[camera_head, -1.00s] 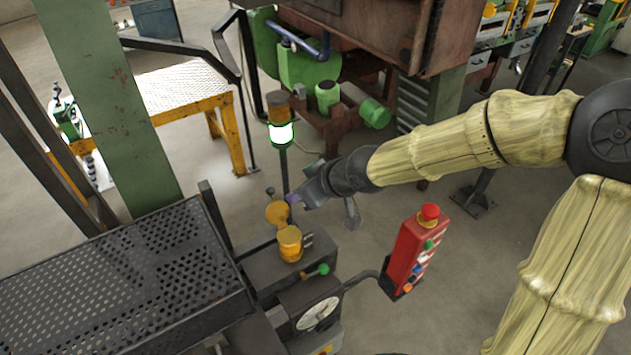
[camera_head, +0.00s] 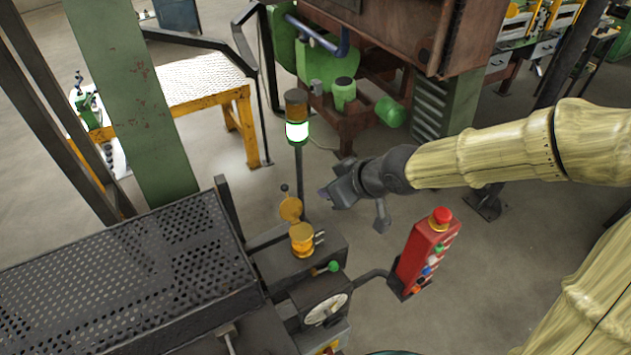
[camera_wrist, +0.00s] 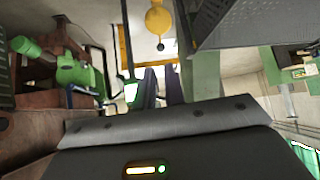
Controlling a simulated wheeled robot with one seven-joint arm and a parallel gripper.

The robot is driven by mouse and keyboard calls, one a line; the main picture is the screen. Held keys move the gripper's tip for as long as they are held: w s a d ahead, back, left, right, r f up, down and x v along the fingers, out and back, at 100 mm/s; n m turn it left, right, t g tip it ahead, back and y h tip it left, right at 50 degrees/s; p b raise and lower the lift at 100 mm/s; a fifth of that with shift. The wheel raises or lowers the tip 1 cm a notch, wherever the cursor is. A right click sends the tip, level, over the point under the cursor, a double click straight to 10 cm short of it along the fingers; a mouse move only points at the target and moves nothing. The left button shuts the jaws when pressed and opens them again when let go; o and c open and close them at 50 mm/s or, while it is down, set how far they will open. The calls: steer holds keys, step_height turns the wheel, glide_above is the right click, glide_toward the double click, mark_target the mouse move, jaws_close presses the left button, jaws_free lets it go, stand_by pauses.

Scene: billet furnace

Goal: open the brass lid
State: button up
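The brass lid (camera_head: 291,209) is a round disc with a small dark ball knob at its far edge. It stands swung back behind the brass cup (camera_head: 302,241), whose top looks uncovered. In the wrist view the lid (camera_wrist: 158,19) is at the top centre, with its dark knob below it. My gripper (camera_head: 327,194) is to the right of the lid in the head view, apart from it. Its two dark fingers (camera_wrist: 161,88) show in the wrist view with a narrow gap and nothing between them.
A red control box (camera_head: 425,255) with a mushroom button is right of the cup. A lit signal lamp (camera_head: 297,130) on a post stands behind the lid. A perforated dark guard (camera_head: 120,275) fills the lower left. A green-knobbed lever (camera_head: 332,267) is in front of the cup.

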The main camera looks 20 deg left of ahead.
steer(key=d+f+h+b, duration=0.1)
steer(key=f, duration=0.1)
steer(key=d+f+m+b, duration=0.1)
steer(key=d+f, duration=0.1)
steer(key=f, duration=0.1)
steer(key=d+f+h+b, duration=0.1)
steer(key=d+f, duration=0.1)
steer(key=f, duration=0.1)
steer(key=shift+s+d+m+h, duration=0.1)
steer(key=shift+s+m+h, duration=0.1)
steer(key=shift+m+h, duration=0.15)
jaws_close()
steer(key=s+d+f+m+h+b, duration=0.1)
steer(key=s+d+f+m+b, duration=0.1)
steer(key=d, duration=0.5)
steer(key=s+d+f+m+g+h+b, duration=0.1)
steer(key=s+d+f+m+h+b, duration=0.1)
steer(key=d+f+m+b, duration=0.3)
steer(key=s+d+f+m+h+b, duration=0.2)
steer(key=s+d+f+m+b, duration=0.1)
steer(key=d, duration=0.5)
steer(key=shift+s+d+f+g+b, duration=0.3)
steer(key=shift+s+f+b, duration=0.15)
steer(key=shift+s+f, duration=0.4)
steer(key=shift+w+f, duration=0.1)
